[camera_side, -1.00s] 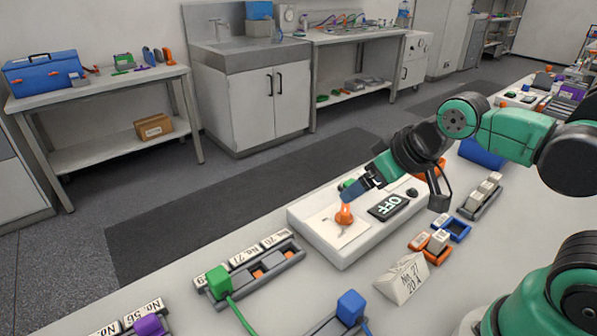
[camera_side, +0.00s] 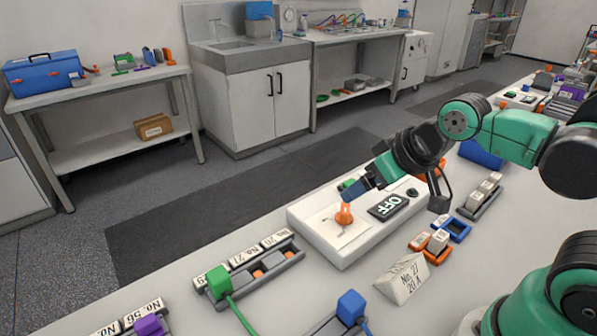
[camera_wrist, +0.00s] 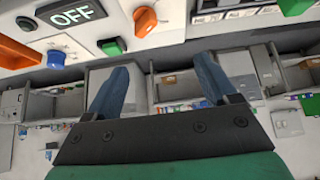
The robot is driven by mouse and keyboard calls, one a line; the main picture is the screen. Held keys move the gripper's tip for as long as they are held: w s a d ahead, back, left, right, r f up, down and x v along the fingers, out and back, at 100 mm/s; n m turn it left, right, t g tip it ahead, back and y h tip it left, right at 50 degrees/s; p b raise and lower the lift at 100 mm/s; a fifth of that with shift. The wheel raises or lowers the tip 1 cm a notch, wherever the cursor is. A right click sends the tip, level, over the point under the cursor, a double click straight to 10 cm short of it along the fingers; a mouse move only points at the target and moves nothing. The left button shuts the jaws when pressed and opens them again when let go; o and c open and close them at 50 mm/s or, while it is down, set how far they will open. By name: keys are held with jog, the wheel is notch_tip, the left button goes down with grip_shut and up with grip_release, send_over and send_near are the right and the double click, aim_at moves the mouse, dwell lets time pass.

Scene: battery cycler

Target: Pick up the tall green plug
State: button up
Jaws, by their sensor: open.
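A green plug (camera_side: 218,283) with a green cable stands in a grey rack (camera_side: 262,284) at the lower left of the side view. My gripper (camera_side: 358,188) is in the air by the white cycler panel, up and to the right of this plug and well apart from it. In the wrist view my gripper (camera_wrist: 166,82) shows two blue fingers spread apart with nothing between them. I cannot make out the green plug in the wrist view.
The white panel (camera_side: 318,246) has an orange knob (camera_side: 344,214) and an OFF display (camera_side: 388,205). A blue plug (camera_side: 350,307) and a purple plug (camera_side: 150,326) stand near the front. A folded "No. 27 20 A" card (camera_side: 403,279) stands on the bench.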

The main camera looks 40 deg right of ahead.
jog(key=m+g+y, duration=0.4)
jog(key=m+g, duration=0.1)
jog(key=m, duration=0.8)
send_near(219, 273)
jog(key=w+d, duration=0.1)
jog(key=d, duration=0.3)
jog(key=a+f+m, duration=0.1)
jog(key=a+f+m+g, duration=0.1)
jog(key=a+f+m, duration=0.1)
jog(key=w+a+f+m+g, duration=0.1)
jog(key=a, duration=0.1)
jog(key=shift+a+f+m, duration=0.25)
jog(key=shift+f+m, duration=0.1)
jog(key=shift+m, duration=0.05)
jog(key=shift+x, duration=2.85)
jog(key=shift+s+a, duration=0.1)
grip_shut()
